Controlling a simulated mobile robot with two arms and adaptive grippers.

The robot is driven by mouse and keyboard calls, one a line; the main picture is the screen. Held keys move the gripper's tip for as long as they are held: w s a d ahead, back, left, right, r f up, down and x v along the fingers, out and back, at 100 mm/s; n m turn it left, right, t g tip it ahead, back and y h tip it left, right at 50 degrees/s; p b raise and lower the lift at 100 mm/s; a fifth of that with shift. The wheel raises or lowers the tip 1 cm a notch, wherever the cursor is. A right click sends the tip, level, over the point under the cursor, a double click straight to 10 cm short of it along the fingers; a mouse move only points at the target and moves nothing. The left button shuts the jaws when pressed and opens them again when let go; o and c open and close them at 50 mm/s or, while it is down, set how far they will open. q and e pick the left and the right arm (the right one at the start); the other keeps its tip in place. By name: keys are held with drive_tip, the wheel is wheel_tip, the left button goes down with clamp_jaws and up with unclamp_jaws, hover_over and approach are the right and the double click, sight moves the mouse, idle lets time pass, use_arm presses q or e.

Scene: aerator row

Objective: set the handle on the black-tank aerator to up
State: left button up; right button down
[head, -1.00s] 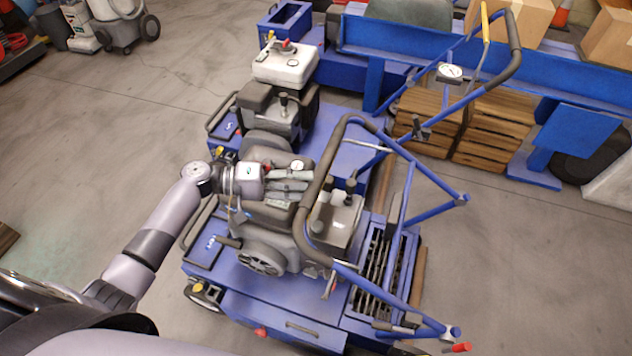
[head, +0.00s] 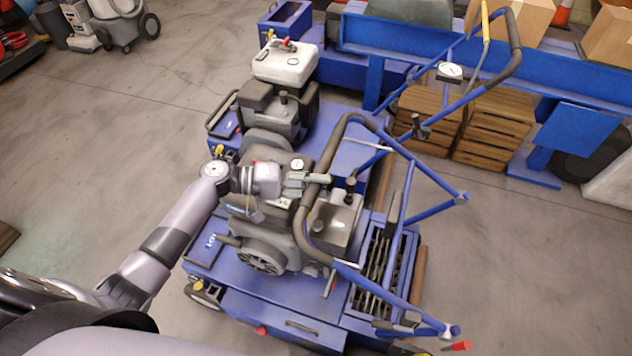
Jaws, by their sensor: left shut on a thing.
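The near aerator (head: 265,300) has a blue deck and a dark grey engine, partly hidden under my left arm. Its handle (head: 329,150) is a black looped bar on blue side tubes, leaning back over the engine. My left gripper (head: 322,180) reaches across the engine from the left and is shut on the left stretch of the bar. The fingers and bar overlap there, so the exact contact is partly hidden. My right gripper is not in view.
A second aerator with a white tank (head: 285,62) stands just behind; its handle (head: 514,50) rises to the upper right. Wooden crates (head: 490,125) and a blue bench-like frame (head: 440,50) are at the back right.

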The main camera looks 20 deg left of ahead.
use_arm(q)
clamp_jaws()
drive_tip(key=shift+r, duration=0.1)
idle(0.3)
